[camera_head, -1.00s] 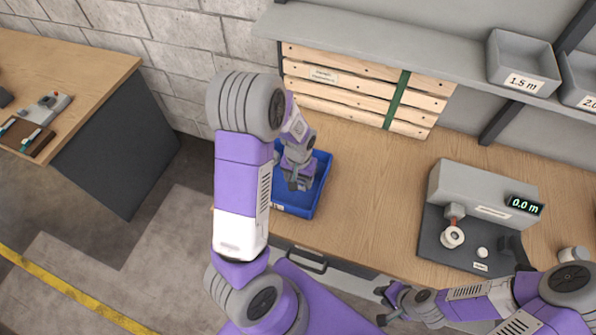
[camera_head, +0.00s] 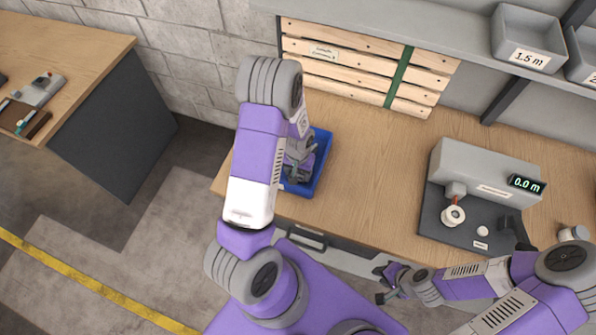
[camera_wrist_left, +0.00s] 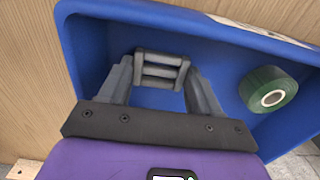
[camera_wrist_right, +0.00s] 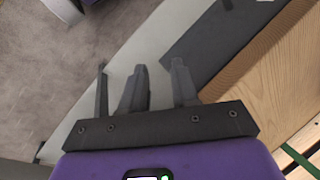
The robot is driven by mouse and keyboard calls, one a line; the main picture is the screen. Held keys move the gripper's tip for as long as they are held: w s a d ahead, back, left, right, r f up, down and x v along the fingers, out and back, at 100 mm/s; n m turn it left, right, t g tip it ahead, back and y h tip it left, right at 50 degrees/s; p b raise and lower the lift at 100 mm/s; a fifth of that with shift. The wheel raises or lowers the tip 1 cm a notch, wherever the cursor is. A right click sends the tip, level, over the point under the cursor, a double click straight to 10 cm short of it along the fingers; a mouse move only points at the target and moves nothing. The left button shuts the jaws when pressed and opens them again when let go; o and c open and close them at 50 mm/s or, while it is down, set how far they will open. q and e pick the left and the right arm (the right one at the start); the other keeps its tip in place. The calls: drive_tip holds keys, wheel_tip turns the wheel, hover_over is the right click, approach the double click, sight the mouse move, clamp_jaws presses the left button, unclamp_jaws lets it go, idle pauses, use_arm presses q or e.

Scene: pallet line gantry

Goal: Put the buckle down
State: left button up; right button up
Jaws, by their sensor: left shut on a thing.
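The buckle (camera_wrist_left: 160,70), a grey metal piece with several parallel bars, is between the fingertips of my left gripper (camera_wrist_left: 158,76) in the left wrist view. The gripper is shut on it, inside the blue bin (camera_wrist_left: 215,40). I cannot tell whether the buckle touches the bin floor. In the head view my left gripper (camera_head: 297,173) is over the blue bin (camera_head: 322,160), and my arm hides much of the bin and the buckle. My right gripper (camera_wrist_right: 150,85) is open and empty in front of the workbench edge; it also shows in the head view (camera_head: 380,284).
A green tape roll (camera_wrist_left: 268,90) lies in the bin beside my left gripper. A grey machine (camera_head: 480,180) reading 0.0 m stands on the right of the workbench (camera_head: 375,165). Wooden slats (camera_head: 345,65) stand behind. The bench middle is clear. A second table (camera_head: 75,55) is at left.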

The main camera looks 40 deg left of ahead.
sight(298, 175)
use_arm(q)
drive_tip(key=o, duration=1.1)
drive_tip(key=shift+f, duration=0.15)
drive_tip(key=shift+r, duration=0.2)
wheel_tip(298, 175, up, 12)
drive_tip(key=p, duration=0.2)
